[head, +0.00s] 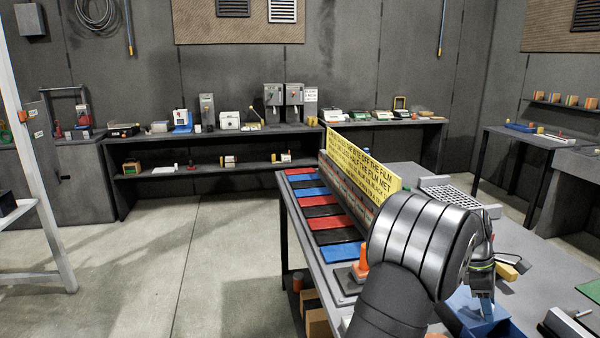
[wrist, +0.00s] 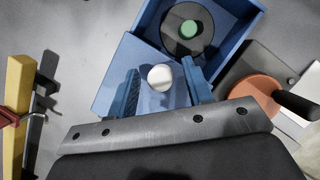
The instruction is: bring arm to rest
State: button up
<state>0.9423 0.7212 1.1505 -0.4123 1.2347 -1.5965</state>
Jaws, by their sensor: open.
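My gripper (head: 486,308) hangs low over the right part of the table, pointing down at a blue tray (head: 508,329). In the wrist view my gripper (wrist: 160,68) is open, with its two blue fingers apart. A round white knob or cap (wrist: 160,78) shows between the fingers, above a flat blue surface. I cannot tell if a finger touches it. The blue tray (wrist: 256,4) beyond holds a dark disc (wrist: 187,48) with a green centre. My arm covers part of the table in the head view.
A yellow sign (head: 362,165) stands along the table behind red, blue and black panels (head: 325,210). An orange cone-like piece (head: 362,258) is left of my arm. In the wrist view, a yellow bar (wrist: 17,100) lies left and an orange-brown disc (wrist: 252,95) lies right.

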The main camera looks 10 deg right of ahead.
jog(key=shift+s+d+f, duration=0.1)
jog(key=shift+f, duration=0.25)
jog(key=shift+r, duration=0.1)
jog(key=v, duration=1.8)
jog(key=x, duration=1.8)
jog(key=s, duration=1.1)
jog(key=v, duration=1.7)
jog(key=s+a+r+m+t, duration=0.2)
jog(key=s+a+r+m, duration=0.1)
jog(key=r, duration=0.3)
jog(key=shift+s+m+t, duration=0.3)
jog(key=shift+s+m, duration=0.15)
jog(key=shift+m, duration=0.15)
jog(key=shift+a, duration=0.1)
